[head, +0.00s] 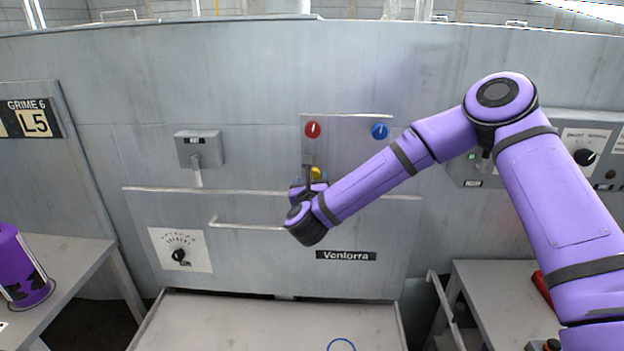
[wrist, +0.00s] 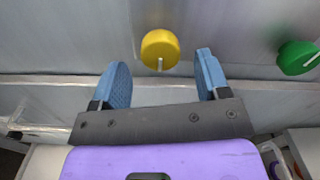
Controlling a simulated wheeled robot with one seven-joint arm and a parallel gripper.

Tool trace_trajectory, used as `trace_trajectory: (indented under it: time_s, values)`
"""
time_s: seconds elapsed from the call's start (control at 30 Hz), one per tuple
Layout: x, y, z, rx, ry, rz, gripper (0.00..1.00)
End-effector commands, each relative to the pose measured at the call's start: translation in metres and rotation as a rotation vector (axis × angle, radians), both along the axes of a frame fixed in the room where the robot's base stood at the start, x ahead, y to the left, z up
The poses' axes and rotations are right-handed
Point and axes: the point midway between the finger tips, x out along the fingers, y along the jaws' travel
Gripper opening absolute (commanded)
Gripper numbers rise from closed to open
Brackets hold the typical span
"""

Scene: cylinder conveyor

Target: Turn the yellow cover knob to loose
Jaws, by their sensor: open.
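The yellow cover knob (wrist: 160,49) is round and sits on the grey metal panel, with a pale pointer mark aimed down in the wrist view. In the head view the yellow knob (head: 316,173) is partly hidden behind my gripper. My gripper (wrist: 161,75) is open, with one blue finger to the left of and below the knob and the other to the right. The fingers appear apart from the knob, with nothing between them. In the head view my gripper (head: 312,186) is in front of the panel's lower part.
A red knob (head: 313,129) and a blue knob (head: 380,131) are above on the panel. A green knob (wrist: 298,58) is to the right in the wrist view. A handle bar (head: 245,226) and a ledge (head: 160,189) cross the cover. A tray (head: 240,320) lies below.

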Motion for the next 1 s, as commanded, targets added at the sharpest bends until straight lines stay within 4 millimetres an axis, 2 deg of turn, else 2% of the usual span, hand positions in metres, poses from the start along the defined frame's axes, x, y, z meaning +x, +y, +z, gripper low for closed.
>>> trace_trajectory:
  time_s: [0.2,0.53,0.57,0.7,0.77,1.0]
  values:
    - [0.019,-0.001,0.000,0.000,-0.001,-0.001,0.69]
    - [0.022,-0.001,0.000,0.000,-0.001,0.000,0.69]
    - [0.022,-0.001,0.000,0.000,-0.001,0.000,0.65]
    - [0.022,-0.001,0.000,0.000,-0.001,0.000,0.32]
    - [0.022,-0.001,0.000,0.000,-0.001,0.000,0.20]
    - [0.022,-0.001,0.000,-0.014,0.000,0.000,0.20]
